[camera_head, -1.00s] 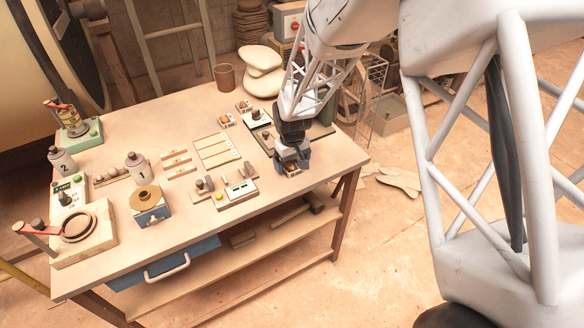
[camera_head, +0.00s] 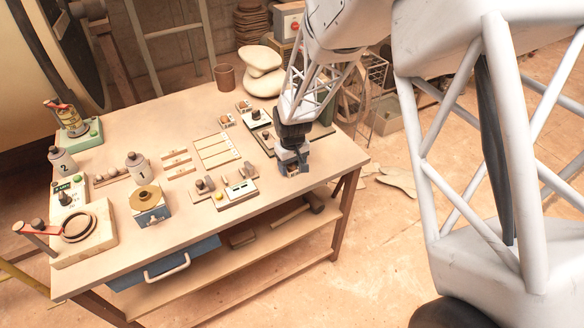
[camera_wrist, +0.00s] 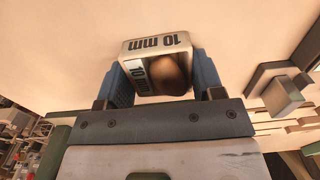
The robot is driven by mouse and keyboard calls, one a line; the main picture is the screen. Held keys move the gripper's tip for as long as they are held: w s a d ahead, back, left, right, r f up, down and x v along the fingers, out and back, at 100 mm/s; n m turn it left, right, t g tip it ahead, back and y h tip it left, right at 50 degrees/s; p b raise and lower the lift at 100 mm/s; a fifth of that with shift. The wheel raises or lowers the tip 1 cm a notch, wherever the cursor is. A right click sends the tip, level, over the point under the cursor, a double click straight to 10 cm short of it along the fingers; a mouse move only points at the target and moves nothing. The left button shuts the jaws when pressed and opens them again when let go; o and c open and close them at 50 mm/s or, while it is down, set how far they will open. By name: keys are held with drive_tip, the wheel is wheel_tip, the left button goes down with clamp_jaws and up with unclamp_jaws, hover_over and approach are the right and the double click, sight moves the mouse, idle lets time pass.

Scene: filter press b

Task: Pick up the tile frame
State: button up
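In the head view my gripper (camera_head: 291,168) points down at the right front of the workbench, and the fingers mostly hide the frame there.
The workbench (camera_head: 150,255) is crowded to the left of my gripper. A small device with a display (camera_head: 238,190) stands close by on the left. A dark-edged plate (camera_head: 318,130) with a device lies just behind. The bench's right front edge is near.

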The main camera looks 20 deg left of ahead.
drive_tip(key=c, duration=0.3)
drive_tip(key=shift+c, duration=0.2)
drive_tip(key=shift+r, duration=0.15)
drive_tip(key=shift+r, duration=0.5)
drive_tip(key=shift+s+d+r, duration=0.1)
drive_tip(key=shift+s+r, duration=0.05)
drive_tip(key=shift+r, duration=0.45)
drive_tip(key=shift+s+d+r, duration=0.1)
drive_tip(key=shift+r, duration=0.5)
drive_tip(key=s+d+r, duration=0.1)
drive_tip(key=s+d, duration=0.6)
drive_tip(key=s, duration=0.6)
drive_tip(key=shift+s+d+r, duration=0.15)
drive_tip(key=shift+d, duration=0.2)
approach(292, 166)
drive_tip(key=w+a, duration=0.2)
drive_tip(key=w, duration=0.2)
drive_tip(key=w+a+f, duration=0.1)
drive_tip(key=w+a, duration=0.2)
drive_tip(key=w, duration=0.2)
drive_tip(key=w+a, duration=0.2)
drive_tip(key=w, duration=0.3)
drive_tip(key=shift+w+a+f, duration=0.25)
drive_tip(key=shift+a, duration=0.15)
